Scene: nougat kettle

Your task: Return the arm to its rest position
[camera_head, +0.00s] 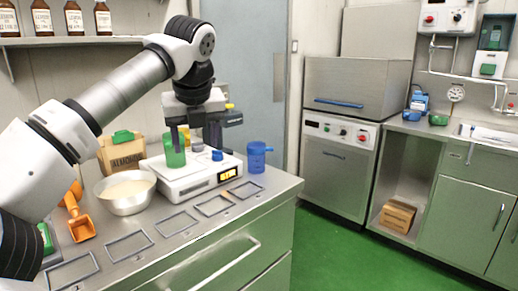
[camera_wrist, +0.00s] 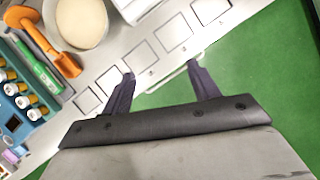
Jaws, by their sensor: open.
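My arm reaches in from the left in the head view and bends down to my gripper (camera_head: 180,138), which appears over the counter near the scale. A green cup (camera_head: 175,155) on the scale overlaps the fingers there. In the wrist view, my gripper (camera_wrist: 160,72) has its two dark fingers spread apart with nothing between them. Below them lie the counter's front edge and the green floor.
The counter (camera_head: 270,183) bears a scale (camera_head: 190,183), a blue jug (camera_head: 257,160), a metal bowl (camera_head: 125,203), an almond box (camera_head: 121,158) and an orange scoop (camera_head: 80,228). A bottle shelf (camera_head: 60,41) hangs at upper left. Floor (camera_head: 335,250) on the right is clear.

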